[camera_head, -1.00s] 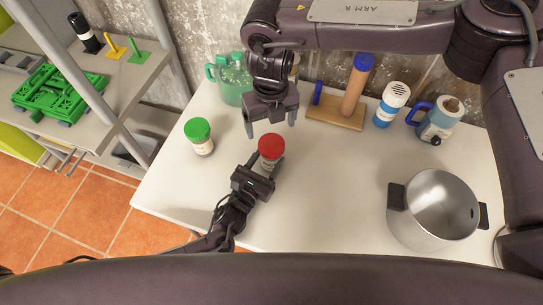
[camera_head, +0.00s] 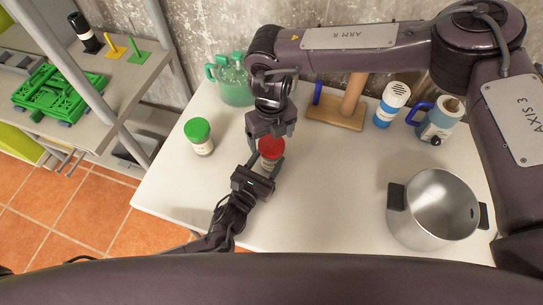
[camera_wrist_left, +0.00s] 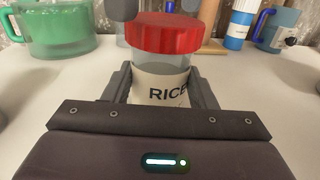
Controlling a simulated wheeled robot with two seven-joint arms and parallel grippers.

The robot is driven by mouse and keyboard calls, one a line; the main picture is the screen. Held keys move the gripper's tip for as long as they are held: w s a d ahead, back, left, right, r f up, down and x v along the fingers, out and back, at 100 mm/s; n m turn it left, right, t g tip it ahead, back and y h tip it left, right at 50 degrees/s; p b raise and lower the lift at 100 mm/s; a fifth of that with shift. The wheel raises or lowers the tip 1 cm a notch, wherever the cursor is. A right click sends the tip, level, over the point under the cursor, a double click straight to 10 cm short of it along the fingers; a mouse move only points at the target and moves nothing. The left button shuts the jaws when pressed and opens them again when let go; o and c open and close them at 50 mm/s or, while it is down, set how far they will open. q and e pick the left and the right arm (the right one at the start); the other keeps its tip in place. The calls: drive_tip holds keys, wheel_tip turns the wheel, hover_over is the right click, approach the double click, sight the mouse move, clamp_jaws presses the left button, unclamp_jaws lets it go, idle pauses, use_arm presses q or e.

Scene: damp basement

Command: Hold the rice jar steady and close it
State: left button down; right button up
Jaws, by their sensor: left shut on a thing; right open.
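The rice jar (camera_wrist_left: 160,85) has a clear body, a cream label reading "RICE" and a red lid (camera_head: 271,147) on top. It stands upright on the white table (camera_head: 320,190). My left gripper (camera_head: 268,170) is shut around the jar's lower body, and its fingers show on both sides of the jar in the left wrist view. My right gripper (camera_head: 271,144) is open and points down over the red lid, with its fingertips close to the lid's sides. Whether they touch the lid cannot be told. Whether the lid sits fully tight cannot be told.
A green-lidded jar (camera_head: 200,136) stands to the left. A green pitcher (camera_head: 233,82), a wooden stand (camera_head: 336,113), a blue-and-white shaker (camera_head: 391,105) and a blue-handled mug (camera_head: 437,120) stand at the back. A metal pot (camera_head: 438,207) stands at right. The table's front middle is clear.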

drive_tip(key=shift+f, duration=1.1)
drive_tip(key=c, duration=1.1)
drive_tip(key=o, duration=1.2)
wheel_tip(320, 180, up, 12)
drive_tip(key=shift+r, duration=0.1)
use_arm(q)
drive_tip(key=c, duration=0.5)
unclamp_jaws()
